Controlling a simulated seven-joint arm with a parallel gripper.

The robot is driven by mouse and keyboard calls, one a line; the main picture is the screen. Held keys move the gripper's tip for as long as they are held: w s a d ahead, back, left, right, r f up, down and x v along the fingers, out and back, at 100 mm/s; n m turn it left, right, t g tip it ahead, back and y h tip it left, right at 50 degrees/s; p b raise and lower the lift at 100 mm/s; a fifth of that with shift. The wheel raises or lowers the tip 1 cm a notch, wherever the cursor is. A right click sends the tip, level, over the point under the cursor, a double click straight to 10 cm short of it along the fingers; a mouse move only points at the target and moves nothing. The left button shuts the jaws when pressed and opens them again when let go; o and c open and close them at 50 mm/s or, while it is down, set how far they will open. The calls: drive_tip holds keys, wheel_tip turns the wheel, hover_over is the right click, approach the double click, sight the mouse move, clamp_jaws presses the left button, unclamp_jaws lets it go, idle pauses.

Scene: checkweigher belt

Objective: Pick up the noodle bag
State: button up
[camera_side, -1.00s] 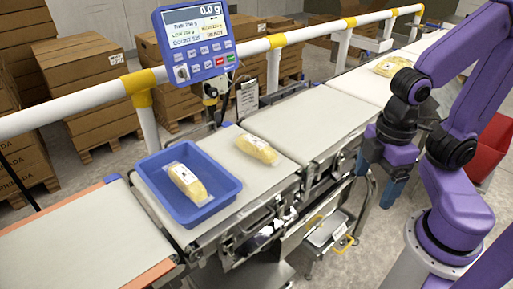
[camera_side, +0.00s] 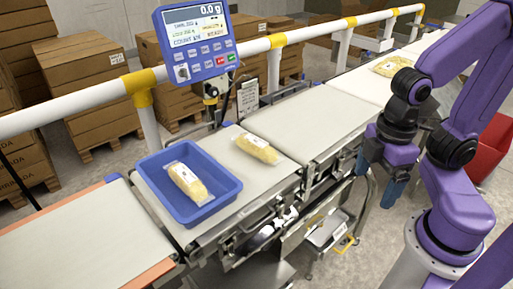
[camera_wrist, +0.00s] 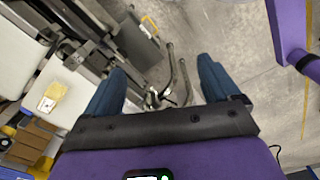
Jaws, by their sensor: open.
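Three clear-wrapped bags of yellow noodles show in the side view. One noodle bag (camera_side: 189,185) lies inside the blue tray (camera_side: 222,207). A second noodle bag (camera_side: 257,149) lies on the belt just right of the tray. A third noodle bag (camera_side: 392,66) lies on the far belt, behind my arm in the picture. My gripper (camera_side: 378,180) is open and empty, pointing down off the near side of the belts, apart from every bag. In the wrist view its fingers (camera_wrist: 160,80) are wide apart over floor and frame. A yellow bag (camera_wrist: 52,96) shows at the left; which one, I cannot tell.
A blue weighing display (camera_side: 197,42) reads 0.0 g and stands behind the belt. A white rail (camera_side: 195,63) runs along the back. A red bin (camera_side: 490,148) stands at the right. The middle belt (camera_side: 310,122) is clear.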

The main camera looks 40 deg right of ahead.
drive_tip(key=w+a+f+m+g+y, duration=0.1)
drive_tip(key=w+a+m+g+y, duration=0.55)
drive_tip(key=a+m, duration=0.75)
drive_tip(key=w+a+m+t+y, duration=0.2)
drive_tip(key=w+m+t+y, duration=0.4)
drive_tip(key=w+m, duration=0.75)
drive_tip(key=w+d+f+m+t, duration=0.1)
drive_tip(key=w+d+m+t, duration=0.1)
drive_tip(key=w+m+t, duration=0.4)
drive_tip(key=m+t+h, duration=0.8)
drive_tip(key=m+h, duration=0.3)
drive_tip(key=m, duration=0.4)
hover_over(270, 149)
drive_tip(key=f, duration=0.7)
drive_tip(key=shift+s, duration=0.4)
drive_tip(key=shift+d+f+m, duration=0.15)
drive_tip(key=shift+m, duration=0.2)
drive_tip(key=shift+f, duration=2.3)
wheel_tip(270, 149, down, 2)
drive_tip(key=shift+x, duration=0.95)
drive_tip(key=shift+w+f, duration=0.3)
drive_tip(key=shift+w, duration=0.15)
